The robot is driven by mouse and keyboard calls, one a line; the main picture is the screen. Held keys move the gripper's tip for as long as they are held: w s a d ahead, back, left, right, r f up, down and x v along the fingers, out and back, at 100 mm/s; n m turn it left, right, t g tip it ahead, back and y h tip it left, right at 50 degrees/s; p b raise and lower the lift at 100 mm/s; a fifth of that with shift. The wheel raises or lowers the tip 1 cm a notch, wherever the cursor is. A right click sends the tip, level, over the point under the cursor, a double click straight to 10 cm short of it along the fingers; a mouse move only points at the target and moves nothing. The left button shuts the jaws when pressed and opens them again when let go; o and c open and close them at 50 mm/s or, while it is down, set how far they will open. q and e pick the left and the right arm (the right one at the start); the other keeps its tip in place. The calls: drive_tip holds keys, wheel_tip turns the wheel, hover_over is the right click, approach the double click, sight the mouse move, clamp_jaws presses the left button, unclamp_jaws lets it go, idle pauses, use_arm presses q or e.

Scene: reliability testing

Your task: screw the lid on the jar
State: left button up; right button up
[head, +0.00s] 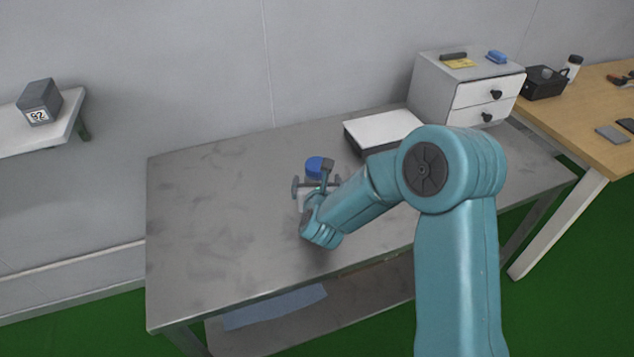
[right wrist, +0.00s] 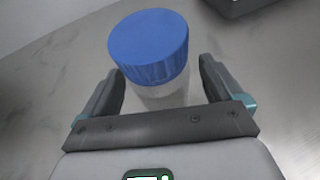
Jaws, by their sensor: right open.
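The jar (right wrist: 165,95) stands upright on the grey metal table, with its blue lid (right wrist: 148,45) sitting on its top. The lid also shows in the head view (head: 315,165), partly covered by my right gripper. My right gripper (head: 318,184) is open. In the right wrist view its two fingers (right wrist: 160,88) lie to the left and right of the jar body, below the lid, with a gap on each side. How tightly the lid sits cannot be told. My left gripper is not in view.
A white-topped flat box (head: 384,130) and a drawer unit (head: 440,85) stand on the table's far right. A wooden table (head: 600,110) with a dark box adjoins on the right. A wall shelf (head: 50,130) holds a grey block (head: 40,102). The table's left half (head: 215,215) is clear.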

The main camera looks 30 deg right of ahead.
drive_tip(key=shift+w+d+f, duration=0.25)
drive_tip(key=shift+w+d, duration=0.05)
drive_tip(key=shift+w, duration=0.15)
drive_tip(key=c, duration=1.2)
drive_tip(key=shift+r, duration=0.1)
wheel_tip(320, 180, up, 20)
drive_tip(key=p, duration=0.3)
drive_tip(key=shift+p, duration=0.3)
drive_tip(key=o, duration=0.7)
drive_tip(key=shift+c, duration=0.2)
drive_tip(key=c, duration=1)
